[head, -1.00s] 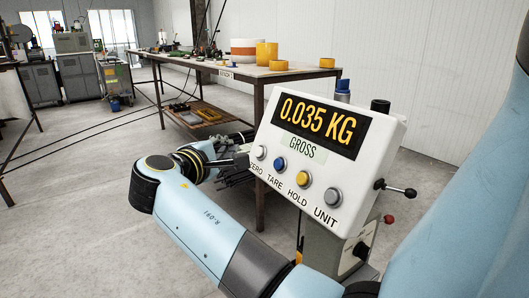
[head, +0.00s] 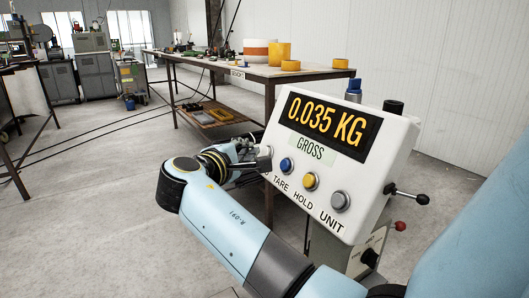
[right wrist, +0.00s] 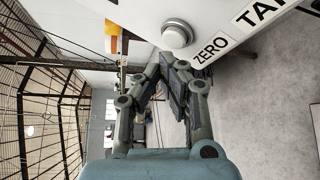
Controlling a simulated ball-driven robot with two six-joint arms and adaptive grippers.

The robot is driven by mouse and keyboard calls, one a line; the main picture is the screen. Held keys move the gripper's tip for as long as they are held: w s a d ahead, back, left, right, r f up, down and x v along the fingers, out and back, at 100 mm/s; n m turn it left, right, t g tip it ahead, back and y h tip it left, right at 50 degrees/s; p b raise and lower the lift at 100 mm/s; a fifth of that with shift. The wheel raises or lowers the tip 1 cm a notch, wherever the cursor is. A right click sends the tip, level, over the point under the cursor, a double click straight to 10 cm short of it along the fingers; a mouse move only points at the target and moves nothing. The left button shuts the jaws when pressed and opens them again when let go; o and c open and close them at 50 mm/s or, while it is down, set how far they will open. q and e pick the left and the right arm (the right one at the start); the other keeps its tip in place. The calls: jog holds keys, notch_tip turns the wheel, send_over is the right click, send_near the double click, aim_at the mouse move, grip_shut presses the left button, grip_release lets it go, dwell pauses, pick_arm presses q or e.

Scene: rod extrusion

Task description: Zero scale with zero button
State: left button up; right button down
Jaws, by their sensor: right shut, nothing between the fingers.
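The scale's white indicator box (head: 375,185) stands at the right of the head view. Its display (head: 326,124) reads 0.035 KG, with GROSS below. The blue TARE, yellow HOLD and grey UNIT buttons show in a row. In the head view my right gripper (head: 262,161) is at the left end of this row and covers most of the ZERO button and its label. In the right wrist view the pale round ZERO button (right wrist: 177,34) is just beyond the shut, empty fingertips (right wrist: 170,62). I cannot tell whether they touch it. My left gripper is out of view.
A workbench (head: 235,71) with yellow and orange-white cylinders stands behind the indicator. Machines stand at the far left.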

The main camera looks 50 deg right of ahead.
dwell(0.8)
jog(key=shift+s+d+f, duration=0.1)
jog(key=shift+d+f, duration=0.1)
jog(key=shift+d, duration=0.15)
jog(key=shift+s+d+f, duration=0.15)
jog(key=shift+d+f, duration=0.05)
jog(key=shift+d, duration=0.25)
dwell(0.7)
jog(key=shift+a+p, duration=0.1)
jog(key=shift+p, duration=0.2)
jog(key=shift+w+a+r, duration=0.25)
jog(key=shift+a+r, duration=0.15)
jog(key=shift+a, duration=0.3)
